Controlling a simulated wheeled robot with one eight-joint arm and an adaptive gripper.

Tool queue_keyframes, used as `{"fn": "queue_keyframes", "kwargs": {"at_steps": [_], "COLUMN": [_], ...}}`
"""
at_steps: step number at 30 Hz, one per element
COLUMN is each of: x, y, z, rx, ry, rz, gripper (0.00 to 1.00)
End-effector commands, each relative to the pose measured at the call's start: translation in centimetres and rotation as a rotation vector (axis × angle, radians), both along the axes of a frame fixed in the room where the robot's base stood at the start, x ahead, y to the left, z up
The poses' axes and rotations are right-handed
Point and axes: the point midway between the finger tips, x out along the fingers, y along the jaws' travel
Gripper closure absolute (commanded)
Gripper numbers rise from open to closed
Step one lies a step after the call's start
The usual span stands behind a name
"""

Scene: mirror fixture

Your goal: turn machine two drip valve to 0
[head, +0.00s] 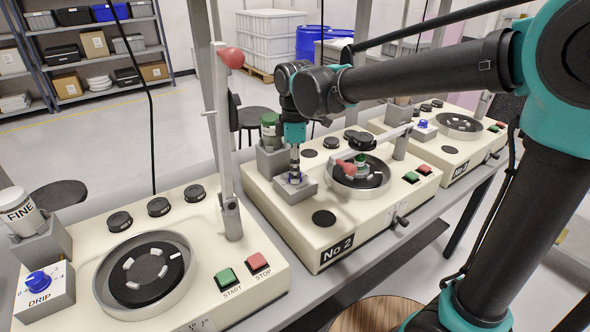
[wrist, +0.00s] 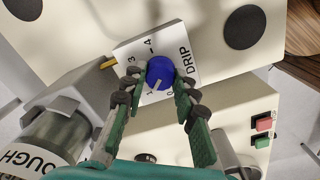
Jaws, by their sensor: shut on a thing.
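Machine No. 2 (head: 283,235) stands in the middle of the head view. Its drip valve is a blue knob (wrist: 159,68) on a white DRIP plate (wrist: 187,52). My gripper (head: 296,176) points down onto that knob and mostly hides it in the head view. In the wrist view my gripper's fingers (wrist: 158,84) are shut on the knob's two sides. A white pointer mark on the knob faces the lower left of the wrist view, near the low end of the scale. The 3 and 4 are readable; the lower digits are small and partly hidden by the fingers.
A cup marked ROUGH (wrist: 55,140) stands close beside the valve. Machine two's lever with a red knob (head: 346,167) lies lowered over its wheel. The left machine's lever (head: 225,130) stands upright. The left machine has its own DRIP knob (head: 39,283); a third machine (head: 450,140) is behind.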

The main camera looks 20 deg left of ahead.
Motion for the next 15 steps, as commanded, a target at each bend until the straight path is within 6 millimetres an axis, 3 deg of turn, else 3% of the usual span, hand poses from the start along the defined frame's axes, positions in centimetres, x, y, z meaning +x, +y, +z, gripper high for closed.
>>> {"fn": "queue_keyframes", "kwargs": {"at_steps": [15], "x": [0.05], "y": [0.02], "z": [0.04], "rx": [0.000], "ry": [-0.001], "rz": [0.483], "gripper": [1.00]}}
